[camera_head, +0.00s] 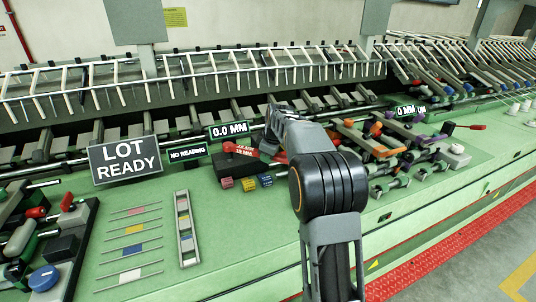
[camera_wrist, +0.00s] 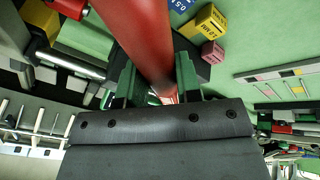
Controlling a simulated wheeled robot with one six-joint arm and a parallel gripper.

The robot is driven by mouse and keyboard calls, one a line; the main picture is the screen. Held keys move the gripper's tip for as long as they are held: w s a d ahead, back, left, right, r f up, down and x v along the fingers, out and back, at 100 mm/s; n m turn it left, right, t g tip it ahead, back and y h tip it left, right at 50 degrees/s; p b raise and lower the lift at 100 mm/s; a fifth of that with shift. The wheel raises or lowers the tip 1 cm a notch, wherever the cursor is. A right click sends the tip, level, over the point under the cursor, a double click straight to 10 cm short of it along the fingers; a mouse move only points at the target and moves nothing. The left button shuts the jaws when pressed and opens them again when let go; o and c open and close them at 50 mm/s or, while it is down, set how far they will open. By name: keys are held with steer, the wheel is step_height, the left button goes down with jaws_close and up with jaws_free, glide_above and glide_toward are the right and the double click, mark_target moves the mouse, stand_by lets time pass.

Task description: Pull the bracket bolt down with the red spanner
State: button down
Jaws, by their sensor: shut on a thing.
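The red spanner (camera_wrist: 143,38) fills the upper middle of the wrist view as a thick red bar. It passes between the two green fingers of my gripper (camera_wrist: 157,84), which are shut on it. In the head view, a red part with white lettering (camera_head: 240,150), apparently the spanner, lies over a black block (camera_head: 230,166); I cannot tell whether it touches the block. My arm hides the fingers there. I cannot pick out the bracket bolt in either view.
A green bench holds a LOT READY sign (camera_head: 124,160), a NO READING display (camera_head: 187,153) and a 0.0 MM display (camera_head: 228,130). Small pink, yellow and blue blocks (camera_head: 249,184) sit beside the black block. Tools with orange and purple parts (camera_head: 365,138) crowd the right.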

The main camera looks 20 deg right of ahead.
steer(key=shift+f+b, duration=0.6)
steer(key=shift+f, duration=0.2)
steer(key=s+a+m+h+b, duration=0.2)
steer(key=s+a+m, duration=0.1)
steer(key=a+m, duration=0.2)
steer(key=shift+s+a, duration=0.35)
steer(key=shift+a, duration=0.35)
stand_by(1.3)
steer(key=shift+r, duration=0.2)
steer(key=shift+r+p, duration=1.85)
steer(key=shift+r, duration=0.5)
steer(key=shift+s, duration=0.1)
